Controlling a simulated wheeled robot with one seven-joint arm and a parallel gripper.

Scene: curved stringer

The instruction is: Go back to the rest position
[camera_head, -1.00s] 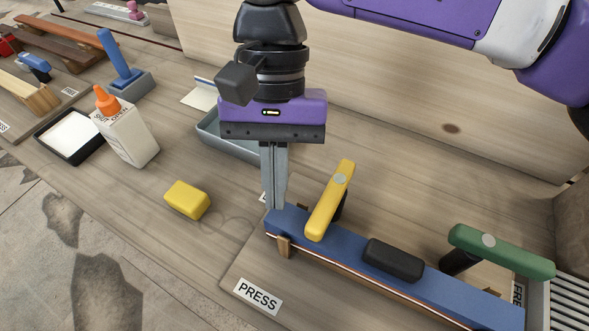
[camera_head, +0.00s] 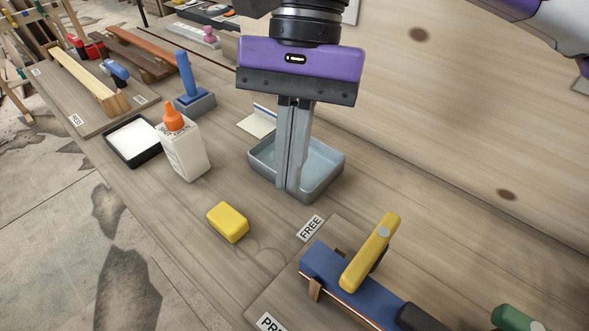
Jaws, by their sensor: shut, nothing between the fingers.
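My gripper (camera_head: 290,188) hangs upright with its fingers pointing down and shut together, with nothing between them. It shows in front of the grey-blue tray (camera_head: 325,179), above the workbench. How high the fingertips are over the tray cannot be told exactly. The blue press (camera_head: 326,268) lies at the lower right with its yellow-handled clamp (camera_head: 371,252) across it, apart from my gripper.
A yellow block (camera_head: 228,222) lies left of the press. A glue bottle (camera_head: 185,150) with an orange cap stands by a black-rimmed white tray (camera_head: 136,142). A blue-handled tool (camera_head: 186,77) stands behind them. A "FREE" label (camera_head: 310,228) lies beside the press.

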